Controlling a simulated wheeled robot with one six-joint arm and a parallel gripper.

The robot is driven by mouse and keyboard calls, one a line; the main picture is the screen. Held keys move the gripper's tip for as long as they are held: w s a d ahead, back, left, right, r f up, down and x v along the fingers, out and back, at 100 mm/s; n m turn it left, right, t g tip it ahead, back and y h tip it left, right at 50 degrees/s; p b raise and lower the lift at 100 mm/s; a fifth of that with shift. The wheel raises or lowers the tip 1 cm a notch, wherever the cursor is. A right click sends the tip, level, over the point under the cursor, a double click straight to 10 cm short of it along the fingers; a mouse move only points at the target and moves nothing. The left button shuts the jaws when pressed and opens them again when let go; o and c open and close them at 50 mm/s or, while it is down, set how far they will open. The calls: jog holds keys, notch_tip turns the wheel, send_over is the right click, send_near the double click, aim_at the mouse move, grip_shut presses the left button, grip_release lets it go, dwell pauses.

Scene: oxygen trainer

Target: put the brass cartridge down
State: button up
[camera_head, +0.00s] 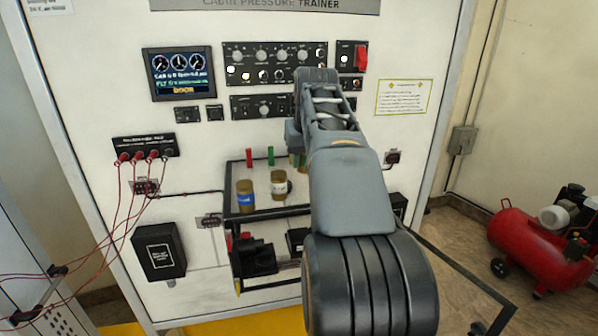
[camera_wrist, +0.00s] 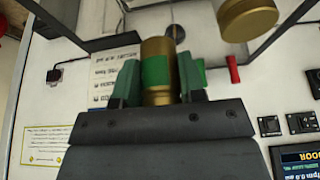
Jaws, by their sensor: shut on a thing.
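The brass cartridge (camera_wrist: 158,52) with a green band shows in the wrist view. My gripper (camera_wrist: 158,82) is shut on it, with one dark green-grey finger on each side of the band. The cartridge's end nearest the gripper palm is partly hidden. In the head view my arm covers the gripper and most of what it holds. Only a small green and brass patch shows beside the arm there. I cannot tell whether the cartridge touches a surface.
A blue-labelled jar (camera_head: 245,199) and a white-labelled jar (camera_head: 279,187) stand on the black-framed rack (camera_head: 228,213). A red peg (camera_head: 249,158) and a green peg (camera_head: 270,156) are behind them. The trainer panel (camera_head: 120,80) stands behind. A red compressor (camera_head: 535,245) is at right.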

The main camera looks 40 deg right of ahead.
jog(key=shift+w+f, duration=0.35)
jog(key=shift+f, duration=0.05)
jog(key=shift+w+f+p, duration=0.2)
jog(key=shift+f+p, duration=0.1)
jog(key=shift+f, duration=1.4)
jog(key=shift+f, duration=0.2)
jog(key=o, duration=1.1)
